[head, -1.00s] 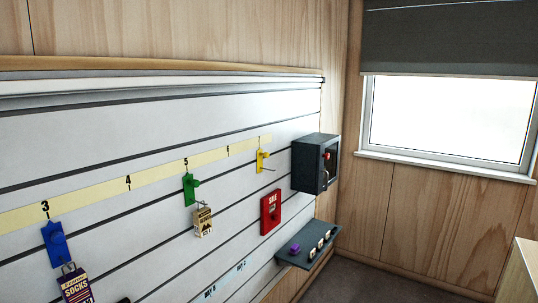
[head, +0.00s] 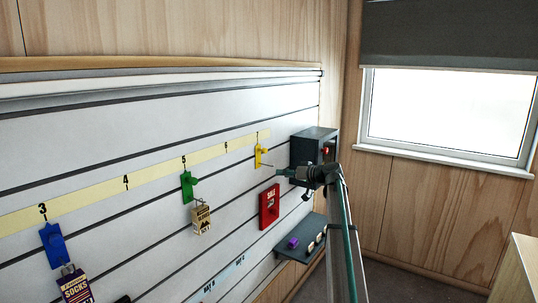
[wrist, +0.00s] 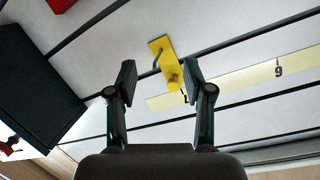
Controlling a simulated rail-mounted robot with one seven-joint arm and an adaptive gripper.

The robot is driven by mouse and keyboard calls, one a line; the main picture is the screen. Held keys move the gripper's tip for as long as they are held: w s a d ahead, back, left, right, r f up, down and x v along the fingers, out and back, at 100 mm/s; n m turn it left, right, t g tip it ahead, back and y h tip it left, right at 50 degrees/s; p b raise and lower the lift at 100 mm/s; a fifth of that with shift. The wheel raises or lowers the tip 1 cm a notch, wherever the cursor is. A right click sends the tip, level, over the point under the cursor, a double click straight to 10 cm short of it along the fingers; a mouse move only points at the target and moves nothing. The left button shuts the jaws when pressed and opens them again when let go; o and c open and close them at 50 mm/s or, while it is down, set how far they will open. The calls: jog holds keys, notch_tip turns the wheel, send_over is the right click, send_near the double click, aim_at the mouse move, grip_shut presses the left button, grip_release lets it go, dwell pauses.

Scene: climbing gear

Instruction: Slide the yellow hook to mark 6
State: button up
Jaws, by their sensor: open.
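The yellow hook (head: 259,156) hangs on the slatwall beside mark 7 (head: 257,134), to the right of mark 6 (head: 226,142). In the wrist view, the yellow hook (wrist: 168,66) shows between and beyond my fingertips, with its prong sticking out. My gripper (head: 284,172) is just to the right of the hook in the head view. In the wrist view my gripper (wrist: 160,78) is open and empty, one finger on either side of the hook in the picture. I cannot tell whether a finger touches it. The wrist picture is upside down, so the 6 (wrist: 279,70) looks inverted.
A dark box (head: 311,142) is on the wall right of the hook, partly behind my arm. A red sale holder (head: 269,207) and a grey shelf (head: 290,252) are below. A green hook (head: 187,186) with a hanging pack is at mark 5, a blue hook (head: 54,245) near 3.

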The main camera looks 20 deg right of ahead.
jog(key=n+t+y, duration=0.2)
send_near(266, 151)
jog(key=n, duration=0.1)
jog(key=p+x, duration=0.1)
jog(key=x, duration=0.2)
jog(key=p+x, duration=0.1)
jog(key=x, duration=0.2)
jog(key=p+x, duration=0.1)
jog(key=x, duration=0.2)
jog(key=shift+w+d+r, duration=0.1)
jog(key=shift+d+r, duration=0.1)
jog(key=shift+r, duration=0.05)
jog(key=shift+p+x, duration=0.35)
jog(key=shift+x, duration=0.55)
jog(key=shift+f, duration=0.15)
grip_shut()
